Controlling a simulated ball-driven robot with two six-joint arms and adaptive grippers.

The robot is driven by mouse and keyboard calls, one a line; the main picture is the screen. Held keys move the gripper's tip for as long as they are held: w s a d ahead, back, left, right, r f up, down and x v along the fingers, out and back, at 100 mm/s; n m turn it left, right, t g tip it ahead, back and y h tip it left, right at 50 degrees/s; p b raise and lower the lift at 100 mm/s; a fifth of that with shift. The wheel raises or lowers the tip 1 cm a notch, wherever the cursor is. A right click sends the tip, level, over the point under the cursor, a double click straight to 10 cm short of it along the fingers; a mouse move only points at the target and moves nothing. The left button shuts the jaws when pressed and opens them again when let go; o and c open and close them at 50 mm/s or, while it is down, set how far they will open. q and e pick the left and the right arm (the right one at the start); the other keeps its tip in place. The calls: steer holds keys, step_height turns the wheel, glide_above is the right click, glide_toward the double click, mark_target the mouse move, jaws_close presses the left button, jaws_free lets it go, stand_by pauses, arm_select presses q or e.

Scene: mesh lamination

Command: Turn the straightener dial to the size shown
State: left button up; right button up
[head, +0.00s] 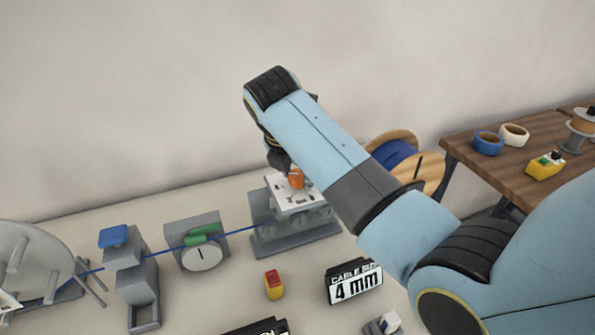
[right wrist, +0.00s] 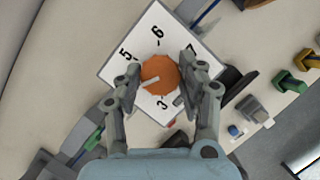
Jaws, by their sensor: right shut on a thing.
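The straightener (head: 297,225) stands at the back middle, with a white dial plate (head: 308,199) on top. The orange dial (head: 296,178) is on that plate, and it also shows in the right wrist view (right wrist: 160,72). My right gripper (right wrist: 161,76) has its fingers on both sides of the dial, shut on it. The dial's pale pointer mark (right wrist: 150,82) points to the lower left, towards the left finger. The numbers 3, 5, 6 and 7 show; the part of the plate under the left finger is hidden. The sign (head: 355,283) reads "4 mm". My left gripper is out of view.
A blue cable (head: 160,252) runs from the left into the straightener, past a grey unit with a white gauge (head: 202,257). A red and yellow button (head: 274,285) stands in front. A wooden table (head: 495,165) with tape rolls is at the right.

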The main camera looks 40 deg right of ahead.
steer(key=shift+s+f+n, duration=0.1)
steer(key=shift+n, duration=0.6)
steer(key=shift+y, duration=0.3)
steer(key=o, duration=1.1)
steer(key=v, duration=1.2)
steer(key=shift+s, duration=0.15)
steer(key=shift+f, duration=0.1)
